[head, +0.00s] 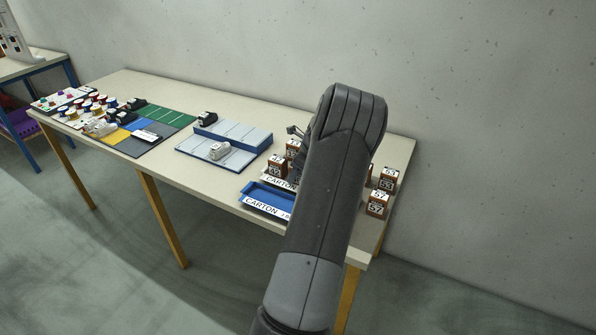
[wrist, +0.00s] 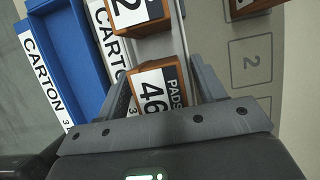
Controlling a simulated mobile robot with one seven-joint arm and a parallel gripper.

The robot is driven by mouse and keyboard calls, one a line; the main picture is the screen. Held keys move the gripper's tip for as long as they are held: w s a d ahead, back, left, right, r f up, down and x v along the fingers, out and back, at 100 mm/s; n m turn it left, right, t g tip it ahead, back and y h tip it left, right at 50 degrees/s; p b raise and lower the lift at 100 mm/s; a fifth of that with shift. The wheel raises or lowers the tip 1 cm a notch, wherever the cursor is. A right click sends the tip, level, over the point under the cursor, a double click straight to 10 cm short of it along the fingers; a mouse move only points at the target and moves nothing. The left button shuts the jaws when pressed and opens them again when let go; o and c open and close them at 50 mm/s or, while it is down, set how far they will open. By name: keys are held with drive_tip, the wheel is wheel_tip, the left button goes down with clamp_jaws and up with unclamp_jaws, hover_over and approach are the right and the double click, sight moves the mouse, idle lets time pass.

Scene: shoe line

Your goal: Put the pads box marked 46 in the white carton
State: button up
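The pads box marked 46 (wrist: 153,92), brown with a white label, is between the two fingers of my gripper (wrist: 158,78) in the wrist view. The fingers lie close along both its sides, and it looks held. The white carton (wrist: 108,38) with a CARTON label is just beyond and left of it. The box appears over or in the carton; its base is hidden. Another box marked with a 2 (wrist: 140,14) sits further along the carton. In the head view my arm hides the gripper; the white carton's label (head: 279,182) shows left of the arm.
A blue carton (head: 262,196) stands in front of the white one. Brown boxes (head: 377,204) stand right of my arm near the table's end. A grey-blue rack (head: 234,132) with a shoe and coloured mats lie further left.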

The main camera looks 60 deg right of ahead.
drive_tip(key=shift+r, duration=0.1)
drive_tip(key=v, duration=1.2)
drive_tip(key=w+a+r+n, duration=0.4)
drive_tip(key=w+a+n, duration=0.1)
drive_tip(key=a, duration=0.6)
drive_tip(key=w+a+r+n+g, duration=0.1)
drive_tip(key=w+a+r+n, duration=0.45)
drive_tip(key=a, duration=0.45)
drive_tip(key=w+a+r+n, duration=0.3)
drive_tip(key=w+a+n, duration=0.15)
drive_tip(key=a, duration=0.65)
drive_tip(key=s+a+r+n+h, duration=0.1)
drive_tip(key=s+a+n, duration=0.1)
drive_tip(key=a+n, duration=0.45)
drive_tip(key=s+a+r+n, duration=0.1)
drive_tip(key=a+r+n, duration=0.15)
drive_tip(key=a, duration=0.65)
drive_tip(key=s+a+f+n+t+y, duration=0.1)
drive_tip(key=s+a+f+n+t, duration=0.1)
drive_tip(key=s+a+n, duration=0.9)
drive_tip(key=shift+a+f+n, duration=0.5)
drive_tip(key=shift+a+f, duration=0.05)
drive_tip(key=shift+a, duration=0.45)
